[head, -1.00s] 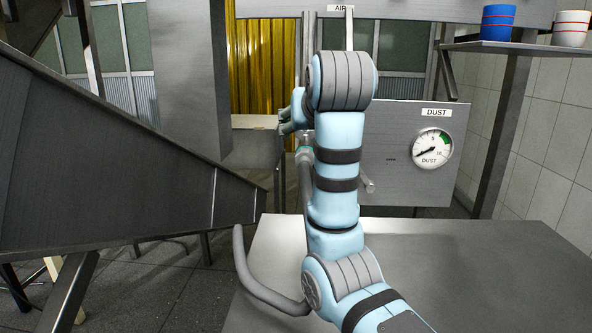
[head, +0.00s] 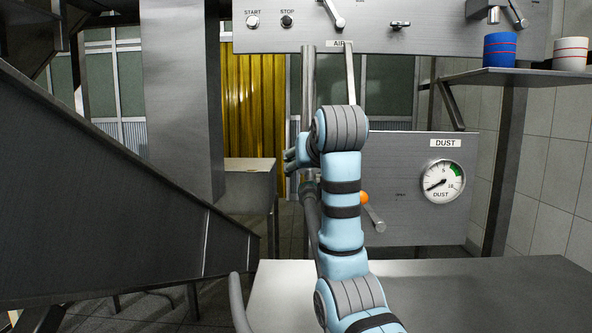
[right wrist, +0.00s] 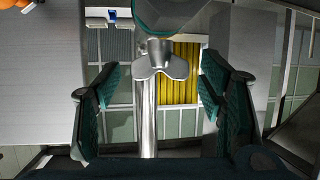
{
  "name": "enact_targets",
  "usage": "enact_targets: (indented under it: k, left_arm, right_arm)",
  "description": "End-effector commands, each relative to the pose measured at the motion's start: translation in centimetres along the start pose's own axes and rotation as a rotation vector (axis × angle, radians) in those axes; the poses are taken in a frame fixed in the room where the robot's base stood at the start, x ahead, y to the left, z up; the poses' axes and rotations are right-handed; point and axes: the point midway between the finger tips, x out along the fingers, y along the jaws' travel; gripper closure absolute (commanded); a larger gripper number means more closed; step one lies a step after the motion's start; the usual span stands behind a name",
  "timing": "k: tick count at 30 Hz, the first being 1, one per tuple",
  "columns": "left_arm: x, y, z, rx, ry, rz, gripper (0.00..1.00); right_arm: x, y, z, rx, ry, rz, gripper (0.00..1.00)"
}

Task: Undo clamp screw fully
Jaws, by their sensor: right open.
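A grey, wing-shaped metal piece (right wrist: 165,66), which looks like the clamp screw, shows in the right wrist view. It sits just below a rounded teal part (right wrist: 172,14), in front of a shiny upright pipe (right wrist: 148,115). My right gripper (right wrist: 158,95) is open, with one green padded finger on each side of the piece and visible gaps to both. In the head view my right gripper (head: 291,161) is partly hidden behind my own arm, beside the pipe (head: 308,95). The screw is hidden there. My left gripper is not in view.
A panel with a DUST gauge (head: 442,182) and an orange-knobbed lever (head: 364,198) stands right of my arm. A control panel (head: 370,28) hangs above. A sloping metal chute (head: 110,200) fills the left. A bare metal table (head: 480,295) lies in front; a shelf (head: 515,75) holds cups.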

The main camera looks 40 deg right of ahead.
Motion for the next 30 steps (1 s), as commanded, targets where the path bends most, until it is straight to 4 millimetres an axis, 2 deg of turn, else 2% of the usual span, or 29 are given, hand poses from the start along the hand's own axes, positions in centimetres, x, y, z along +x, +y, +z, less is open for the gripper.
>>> enact_targets:
  k: [9,18,30]
  left_arm:
    - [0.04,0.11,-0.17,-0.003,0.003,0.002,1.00]
    - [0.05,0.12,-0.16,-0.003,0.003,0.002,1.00]
    - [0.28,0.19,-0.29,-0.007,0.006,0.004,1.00]
  right_arm:
    - [0.27,0.05,0.03,0.000,0.000,-0.001,0.38]
    - [0.28,-0.06,0.02,-0.001,0.000,-0.002,0.85]
    - [0.30,0.10,0.08,-0.027,0.001,-0.064,0.85]
